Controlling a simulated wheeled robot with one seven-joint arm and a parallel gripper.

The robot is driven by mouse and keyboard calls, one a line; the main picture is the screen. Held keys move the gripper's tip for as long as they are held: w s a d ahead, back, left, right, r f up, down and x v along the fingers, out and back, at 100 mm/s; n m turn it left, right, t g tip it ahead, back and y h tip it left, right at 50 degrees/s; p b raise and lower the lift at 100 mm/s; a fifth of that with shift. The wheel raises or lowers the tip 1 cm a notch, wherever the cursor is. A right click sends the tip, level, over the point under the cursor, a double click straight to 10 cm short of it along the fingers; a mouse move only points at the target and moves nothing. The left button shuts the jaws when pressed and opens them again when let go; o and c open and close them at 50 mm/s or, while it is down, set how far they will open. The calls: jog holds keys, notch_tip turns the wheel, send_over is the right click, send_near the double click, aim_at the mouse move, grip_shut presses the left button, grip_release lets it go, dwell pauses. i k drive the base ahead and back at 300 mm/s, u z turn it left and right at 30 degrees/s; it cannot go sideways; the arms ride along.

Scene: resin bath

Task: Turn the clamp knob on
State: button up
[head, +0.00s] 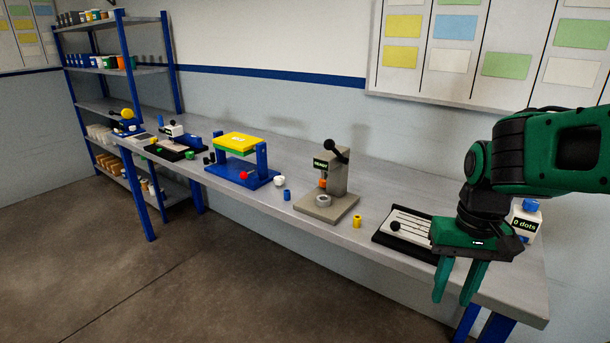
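No knob in view is labelled as the clamp knob. A red round knob (243,175) sits on the front of a blue stand (262,181) with a green and yellow block (240,140) on top. A black round knob (395,226) shows on a dark tray with a white plate (407,224), left of my gripper. My gripper (453,292) is green, points down past the bench's front edge, and its two fingers are apart with nothing between them. It is far to the right of the red knob. Knob positions are too small to read.
A grey press (335,172) with a black lever stands mid-bench, with a yellow cup (357,222), blue cup (287,195) and white cup (279,181) nearby. A box reading "0 dots" (525,224) is partly behind my arm. Blue shelving (127,68) stands left; the floor in front is clear.

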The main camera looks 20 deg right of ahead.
aim_at(280, 180)
jog(key=z, duration=0.1)
jog(key=i, duration=1)
jog(key=u, duration=0.1)
